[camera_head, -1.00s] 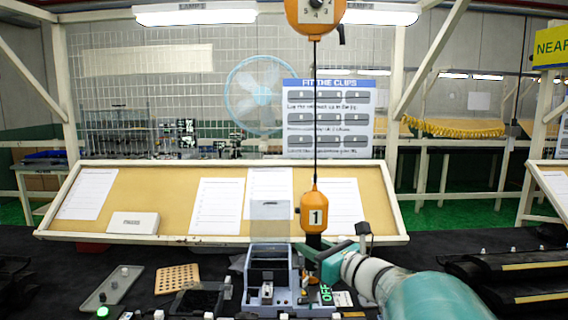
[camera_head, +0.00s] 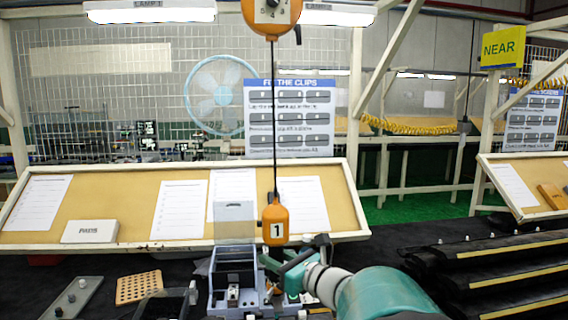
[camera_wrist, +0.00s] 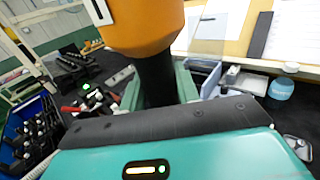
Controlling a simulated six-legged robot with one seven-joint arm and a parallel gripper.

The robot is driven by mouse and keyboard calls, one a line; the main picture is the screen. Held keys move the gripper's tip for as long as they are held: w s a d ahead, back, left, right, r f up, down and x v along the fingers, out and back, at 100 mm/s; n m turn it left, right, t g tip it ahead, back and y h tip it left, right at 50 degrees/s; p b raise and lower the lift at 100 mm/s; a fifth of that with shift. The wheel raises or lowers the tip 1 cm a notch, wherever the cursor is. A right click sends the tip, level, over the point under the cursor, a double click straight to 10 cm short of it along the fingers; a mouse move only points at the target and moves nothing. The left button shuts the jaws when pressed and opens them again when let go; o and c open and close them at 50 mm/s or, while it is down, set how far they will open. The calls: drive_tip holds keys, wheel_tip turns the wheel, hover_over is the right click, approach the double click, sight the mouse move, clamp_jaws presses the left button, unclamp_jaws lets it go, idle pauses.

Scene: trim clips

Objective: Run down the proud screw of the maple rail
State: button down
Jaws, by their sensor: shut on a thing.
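An orange power screwdriver (camera_head: 276,222) marked 1 hangs upright on a cable from an orange balancer (camera_head: 270,12). My gripper (camera_head: 272,266) is around its dark lower body. In the wrist view my teal fingers (camera_wrist: 160,90) close on the black neck (camera_wrist: 157,78) below the orange housing (camera_wrist: 145,22). The driver's tip is hidden. A blue-grey fixture (camera_head: 217,300) with a clear upright panel stands just left of the driver. I cannot pick out the maple rail or its proud screw in either view.
A perforated tan block (camera_head: 139,287) and a grey tray (camera_head: 73,298) lie on the dark bench at left. A sloped board (camera_head: 130,190) with papers stands behind. Long black pieces (camera_head: 500,265) are stacked at right. A blue bin (camera_wrist: 25,125) shows in the wrist view.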

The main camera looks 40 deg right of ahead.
sight(276, 238)
drive_tip(key=shift+f, duration=0.75)
idle(1.3)
drive_tip(key=shift+r, duration=3.25)
